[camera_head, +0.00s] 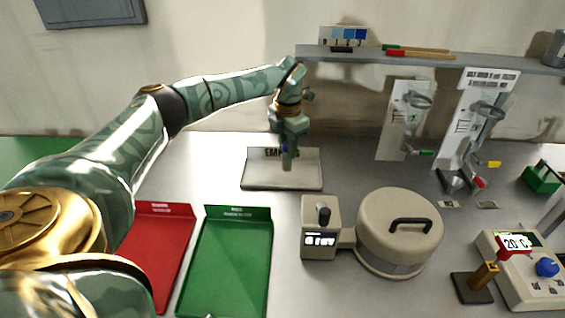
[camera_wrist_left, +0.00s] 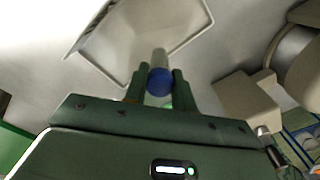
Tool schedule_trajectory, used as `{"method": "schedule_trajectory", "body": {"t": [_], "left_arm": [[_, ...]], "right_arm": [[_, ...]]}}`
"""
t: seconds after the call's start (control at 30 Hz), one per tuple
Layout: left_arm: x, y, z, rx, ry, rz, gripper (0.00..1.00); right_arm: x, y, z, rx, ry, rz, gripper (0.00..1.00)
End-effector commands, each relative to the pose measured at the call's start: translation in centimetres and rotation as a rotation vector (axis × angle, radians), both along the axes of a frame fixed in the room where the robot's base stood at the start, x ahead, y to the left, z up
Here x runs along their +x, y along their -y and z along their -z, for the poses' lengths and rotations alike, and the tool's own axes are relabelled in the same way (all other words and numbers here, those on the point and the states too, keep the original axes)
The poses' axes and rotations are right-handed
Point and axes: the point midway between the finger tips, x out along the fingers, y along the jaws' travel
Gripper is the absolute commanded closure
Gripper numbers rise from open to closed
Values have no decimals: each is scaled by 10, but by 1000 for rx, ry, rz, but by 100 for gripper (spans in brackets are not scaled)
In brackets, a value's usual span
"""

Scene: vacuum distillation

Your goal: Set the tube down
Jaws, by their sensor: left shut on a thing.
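My left gripper (camera_head: 288,160) reaches down over the white tray (camera_head: 256,181) at the back of the table, and its fingers hide part of the tray's label. In the left wrist view the two fingers (camera_wrist_left: 161,82) are shut on the tube (camera_wrist_left: 159,58), which has a clear body and a blue cap (camera_wrist_left: 159,82). The pale tray (camera_wrist_left: 120,70) lies beyond the tube in that view. In the head view only a little blue shows between the fingers. I cannot tell whether the tube touches the tray. My right gripper is not in view.
A red tray (camera_head: 160,208) and a green tray (camera_head: 237,212) lie in front. A beige round device with a lid (camera_head: 400,228) and display box (camera_head: 320,215) stands right of them. A shelf (camera_head: 440,60) and wall-mounted boards (camera_head: 403,120) are at the back right.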

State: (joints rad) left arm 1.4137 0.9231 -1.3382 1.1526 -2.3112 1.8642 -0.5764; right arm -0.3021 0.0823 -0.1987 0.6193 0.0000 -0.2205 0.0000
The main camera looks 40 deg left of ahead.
Motion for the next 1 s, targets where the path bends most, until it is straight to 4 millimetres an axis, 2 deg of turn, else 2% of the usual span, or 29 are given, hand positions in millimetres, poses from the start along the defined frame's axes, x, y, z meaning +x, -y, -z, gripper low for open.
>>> {"method": "schedule_trajectory", "body": {"t": [0.17, 0.27, 0.4, 0.77, 0.8, 0.87, 1.0], "left_arm": [[-2, -9, 11, 0, 0, -2, 96], [-5, -20, 26, 0, -3, -4, 96], [-5, -19, 53, 0, -3, -1, 96], [-5, -19, 55, 1, 1, 0, 96], [-5, -19, 55, 1, 1, 0, 68], [-5, -18, 55, 0, 1, 0, 52], [-5, -19, 55, 1, 1, 0, 52]], "right_arm": [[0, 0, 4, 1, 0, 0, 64], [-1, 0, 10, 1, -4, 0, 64], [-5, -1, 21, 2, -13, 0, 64], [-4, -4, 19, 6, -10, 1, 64], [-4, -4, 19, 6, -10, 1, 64], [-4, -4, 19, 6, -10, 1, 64], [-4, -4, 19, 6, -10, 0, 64]]}}
